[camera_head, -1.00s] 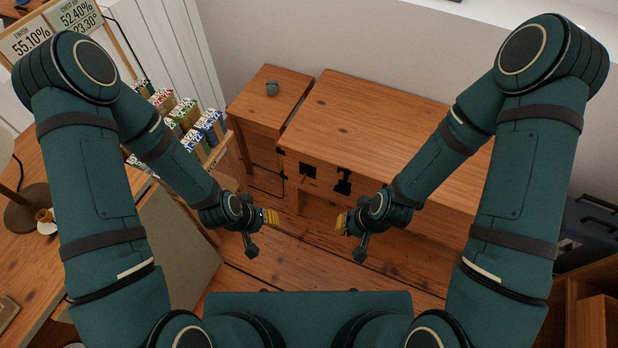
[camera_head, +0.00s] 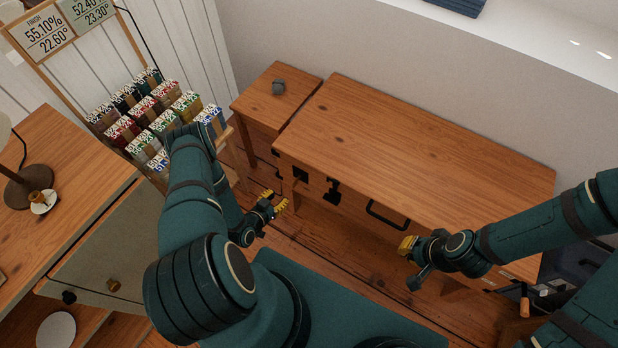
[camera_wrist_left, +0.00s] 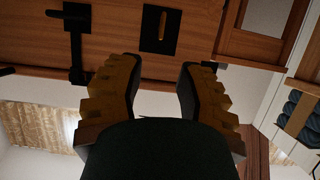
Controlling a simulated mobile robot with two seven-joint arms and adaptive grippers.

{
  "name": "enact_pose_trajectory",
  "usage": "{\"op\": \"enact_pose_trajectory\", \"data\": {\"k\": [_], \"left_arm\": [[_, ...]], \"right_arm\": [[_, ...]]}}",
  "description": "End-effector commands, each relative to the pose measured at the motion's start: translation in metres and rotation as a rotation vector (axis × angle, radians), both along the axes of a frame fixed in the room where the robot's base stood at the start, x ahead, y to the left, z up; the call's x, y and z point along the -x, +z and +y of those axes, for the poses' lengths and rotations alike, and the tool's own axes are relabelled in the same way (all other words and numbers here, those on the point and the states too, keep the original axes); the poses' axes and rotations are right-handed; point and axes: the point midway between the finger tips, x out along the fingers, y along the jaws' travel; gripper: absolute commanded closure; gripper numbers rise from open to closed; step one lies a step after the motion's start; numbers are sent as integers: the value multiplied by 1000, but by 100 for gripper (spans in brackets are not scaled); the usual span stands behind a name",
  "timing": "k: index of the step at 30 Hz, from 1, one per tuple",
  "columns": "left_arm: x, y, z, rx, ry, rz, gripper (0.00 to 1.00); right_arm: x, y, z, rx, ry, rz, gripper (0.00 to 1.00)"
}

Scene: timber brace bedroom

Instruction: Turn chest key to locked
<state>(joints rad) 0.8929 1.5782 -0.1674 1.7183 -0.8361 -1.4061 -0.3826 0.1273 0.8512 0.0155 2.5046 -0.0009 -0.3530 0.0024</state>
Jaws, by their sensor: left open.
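The wooden chest (camera_head: 440,140) stands against the wall, with a black square plate (camera_head: 300,174) and a black latch-like fitting (camera_head: 332,190) on its front. The left wrist view, seen inverted, shows the black plate (camera_wrist_left: 150,42) with a slim tan upright piece (camera_wrist_left: 161,25) on it, possibly the key. The dark fitting (camera_wrist_left: 75,45) is beside it. My left gripper (camera_head: 276,202) is open and empty, in front of and below the plate, apart from it. My right gripper (camera_head: 407,246) is in front of the chest; its jaw opening is unclear.
A small wooden cabinet (camera_head: 265,105) with a grey object (camera_head: 279,87) stands left of the chest. A rack of colored tagged blocks (camera_head: 150,115) and a desk (camera_head: 60,190) are at left. A black handle (camera_head: 385,216) is on the chest front. Floor is partly clear before it.

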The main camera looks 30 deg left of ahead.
Motion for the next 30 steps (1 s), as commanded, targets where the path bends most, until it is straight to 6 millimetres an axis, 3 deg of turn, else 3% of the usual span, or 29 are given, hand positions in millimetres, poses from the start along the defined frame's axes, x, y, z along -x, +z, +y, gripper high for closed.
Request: {"op": "enact_pose_trajectory", "data": {"k": [18, 24, 30], "left_arm": [[-100, -42, -8, 1, -1, 0, 64], [-119, -50, -10, 1, 0, 1, 64], [-124, -51, -10, 3, 0, 3, 64]], "right_arm": [[-5, -29, -1, 3, -3, -14, 100], [-7, -35, -1, 3, -3, -17, 100], [-7, -36, -1, 4, -4, -18, 100]]}}
